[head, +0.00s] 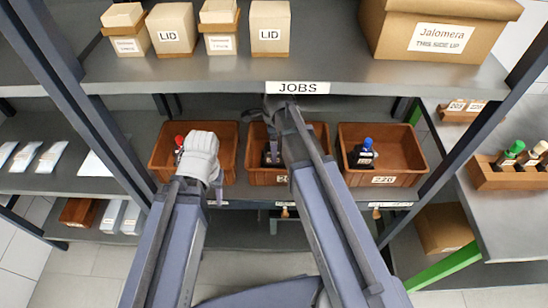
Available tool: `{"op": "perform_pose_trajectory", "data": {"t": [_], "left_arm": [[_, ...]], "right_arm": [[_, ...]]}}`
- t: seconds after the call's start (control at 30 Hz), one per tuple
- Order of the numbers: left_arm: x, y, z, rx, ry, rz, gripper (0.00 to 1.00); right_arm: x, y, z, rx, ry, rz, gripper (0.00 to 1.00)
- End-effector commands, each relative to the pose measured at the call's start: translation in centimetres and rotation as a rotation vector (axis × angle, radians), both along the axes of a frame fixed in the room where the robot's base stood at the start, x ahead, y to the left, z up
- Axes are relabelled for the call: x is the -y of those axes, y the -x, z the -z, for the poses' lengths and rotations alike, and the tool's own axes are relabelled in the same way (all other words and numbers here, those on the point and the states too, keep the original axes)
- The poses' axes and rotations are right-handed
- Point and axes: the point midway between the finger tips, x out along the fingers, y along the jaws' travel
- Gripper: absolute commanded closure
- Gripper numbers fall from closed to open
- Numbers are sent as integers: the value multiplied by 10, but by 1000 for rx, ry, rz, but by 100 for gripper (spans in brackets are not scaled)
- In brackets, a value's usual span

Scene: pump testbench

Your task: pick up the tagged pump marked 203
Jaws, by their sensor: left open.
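The middle brown tray (320,133) stands on the shelf under the JOBS sign. It holds a dark pump (270,157), and its label shows only a partial number beginning with 20. My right arm crosses in front and hides much of tray and label. My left gripper (200,160) is open, in front of the left tray (163,152) and beside its red-topped pump (179,142). My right gripper (274,112) is at the upper edge of the middle tray, and its jaws cannot be made out.
The right tray (410,150) holds a blue-topped pump (363,153). Boxes marked LID (270,28) and a Jalomera carton (435,30) stand on the upper shelf. Shelf posts flank the trays.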

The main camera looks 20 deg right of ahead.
Motion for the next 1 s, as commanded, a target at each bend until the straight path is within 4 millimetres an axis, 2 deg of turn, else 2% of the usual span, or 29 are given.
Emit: {"op": "perform_pose_trajectory", "data": {"t": [0.03, 0.23, 0.57, 1.0], "left_arm": [[0, 0, 12, 0, 0, 0, 50], [0, 0, 36, 0, 0, 1, 50], [0, 0, 38, 0, 0, 1, 50], [0, 0, 38, 0, 0, 1, 50]], "right_arm": [[0, 0, 12, 0, 0, 0, 0], [-1, -1, 36, 0, 0, 0, 0], [-1, -1, 38, 0, 0, 0, 0], [-1, -1, 38, 0, 0, 0, 48]]}}
